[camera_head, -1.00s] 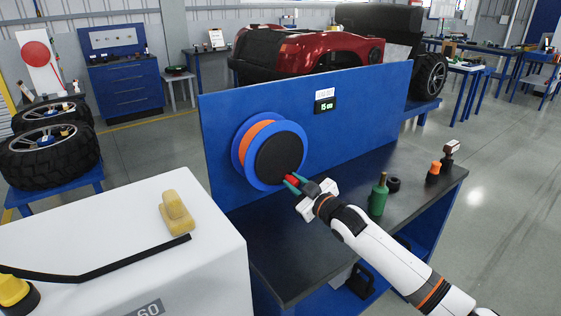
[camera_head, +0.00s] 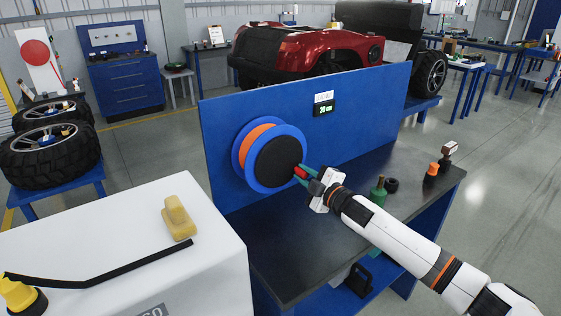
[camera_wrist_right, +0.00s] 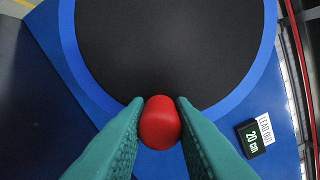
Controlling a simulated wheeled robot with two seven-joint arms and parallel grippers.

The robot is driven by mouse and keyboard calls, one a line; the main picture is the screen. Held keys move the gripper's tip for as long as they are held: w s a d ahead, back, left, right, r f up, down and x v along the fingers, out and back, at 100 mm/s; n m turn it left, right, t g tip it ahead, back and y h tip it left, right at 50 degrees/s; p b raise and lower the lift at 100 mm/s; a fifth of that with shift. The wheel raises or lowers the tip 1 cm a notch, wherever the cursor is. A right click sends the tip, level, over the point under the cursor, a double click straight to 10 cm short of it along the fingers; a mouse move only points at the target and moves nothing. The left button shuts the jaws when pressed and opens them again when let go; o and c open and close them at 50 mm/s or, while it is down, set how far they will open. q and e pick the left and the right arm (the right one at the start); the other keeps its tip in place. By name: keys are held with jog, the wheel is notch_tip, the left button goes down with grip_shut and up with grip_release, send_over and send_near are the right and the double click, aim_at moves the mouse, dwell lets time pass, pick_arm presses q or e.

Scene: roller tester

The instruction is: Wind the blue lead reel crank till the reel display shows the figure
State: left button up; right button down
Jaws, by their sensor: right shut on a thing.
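The blue reel (camera_head: 292,138) with an orange drum (camera_head: 246,146) and a black face is mounted on the upright blue panel. My right gripper (camera_head: 302,174) is shut on the red crank knob (camera_head: 300,172) at the right side of the reel face. In the right wrist view the knob (camera_wrist_right: 159,123) sits between the two green fingers at the lower edge of the black disc. The display (camera_head: 326,107) on the panel reads 20 cm. In the right wrist view the display (camera_wrist_right: 252,138) also reads 20 cm, beside a "LEAD OUT" label. My left gripper is out of view.
A green bottle (camera_head: 378,190), a dark ring (camera_head: 391,184) and an orange-topped item (camera_head: 432,171) stand on the dark bench (camera_head: 285,238) near my right forearm. A white cabinet (camera_head: 100,235) with a yellow block (camera_head: 179,218) is at the front left.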

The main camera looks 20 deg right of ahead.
aim_at(300, 158)
jog(key=shift+w+d+r+n, duration=0.1)
jog(key=shift+d+r+n, duration=0.15)
jog(key=shift+n, duration=0.3)
jog(key=shift+d+r+n, duration=0.1)
jog(key=shift+r+n, duration=0.25)
jog(key=shift+n, duration=0.2)
jog(key=shift+d+r+n+p, duration=0.15)
jog(key=shift+r+n+p, duration=0.45)
jog(key=shift+n+p, duration=0.2)
jog(key=shift+w+d+r+n, duration=0.1)
jog(key=shift+r+n, duration=0.25)
jog(key=shift+n, duration=0.65)
jog(key=f+m, duration=0.1)
jog(key=m, duration=0.1)
jog(key=a+f+m+p, duration=0.1)
jog(key=m, duration=0.1)
jog(key=shift+f+m, duration=0.4)
jog(key=shift+s, duration=0.2)
